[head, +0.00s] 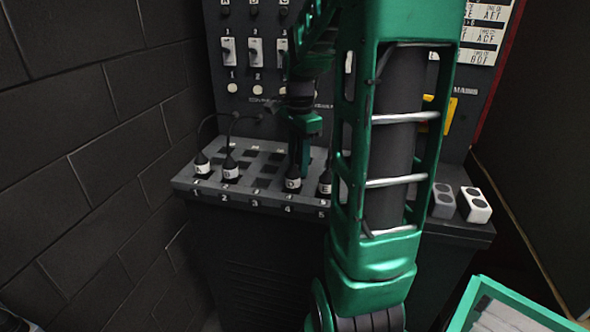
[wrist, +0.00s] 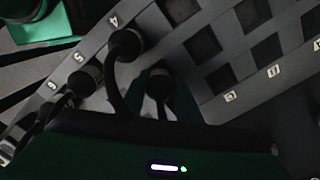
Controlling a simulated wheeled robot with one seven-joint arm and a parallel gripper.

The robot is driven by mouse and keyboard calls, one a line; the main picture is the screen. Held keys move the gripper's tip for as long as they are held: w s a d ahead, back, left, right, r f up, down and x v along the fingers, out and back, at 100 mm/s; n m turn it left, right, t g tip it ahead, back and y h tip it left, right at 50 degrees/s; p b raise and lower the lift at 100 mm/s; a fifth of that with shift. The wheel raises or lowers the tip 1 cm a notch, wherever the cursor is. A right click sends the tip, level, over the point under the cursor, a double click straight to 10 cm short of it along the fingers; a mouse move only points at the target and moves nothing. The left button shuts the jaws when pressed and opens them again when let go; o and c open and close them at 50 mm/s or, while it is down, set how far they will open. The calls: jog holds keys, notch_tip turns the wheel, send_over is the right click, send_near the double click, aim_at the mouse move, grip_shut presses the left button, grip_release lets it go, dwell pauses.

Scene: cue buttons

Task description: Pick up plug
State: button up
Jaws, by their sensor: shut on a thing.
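Several black plugs with white letter labels stand in the front row of the socket panel. Plug A (head: 202,166) is above number 1 and plug D (head: 231,171) above number 2. Plug G (head: 292,184) is above number 4, and plug E (head: 325,187) above 5, partly hidden by my arm. My gripper (head: 300,158) is down at plug G and shut on it; the plug looks upright and at socket level. Whether it is lifted at all cannot be told. In the wrist view, black plugs and looping cables (wrist: 118,82) are close to my gripper, whose fingertips are hidden.
The sloped panel (head: 258,202) has several dark square sockets and front numbers. Behind it rises a switch board (head: 240,75). A dark brick wall (head: 90,130) is close at left. Grey and white two-button blocks (head: 474,205) sit at right, and a green-edged tray (head: 500,290) at lower right.

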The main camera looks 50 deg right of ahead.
notch_tip(320, 180, up, 10)
dwell(0.6)
jog(key=shift+r, duration=0.15)
jog(key=shift+r, duration=2.7)
